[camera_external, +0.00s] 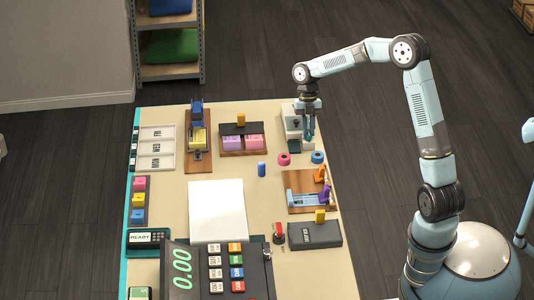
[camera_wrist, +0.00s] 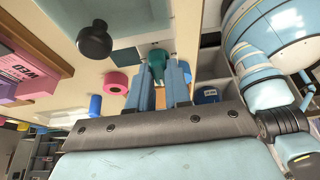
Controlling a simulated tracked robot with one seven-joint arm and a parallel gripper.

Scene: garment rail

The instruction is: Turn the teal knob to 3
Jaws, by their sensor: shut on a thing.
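The teal knob (camera_wrist: 157,59) shows in the wrist view between the two blue fingers of my gripper (camera_wrist: 160,84), which is shut on it. In the external view my gripper (camera_external: 309,133) points down at the right side of a pale panel box (camera_external: 292,124) near the table's far right corner. The knob is mostly hidden there by the fingers. I cannot read any scale numbers or the knob's pointer in either view.
A black knob (camera_wrist: 95,40) is on the same panel, left of the teal one in the wrist view. A pink ring (camera_external: 284,159), a blue ring (camera_external: 318,157) and a blue cylinder (camera_external: 262,169) stand nearby.

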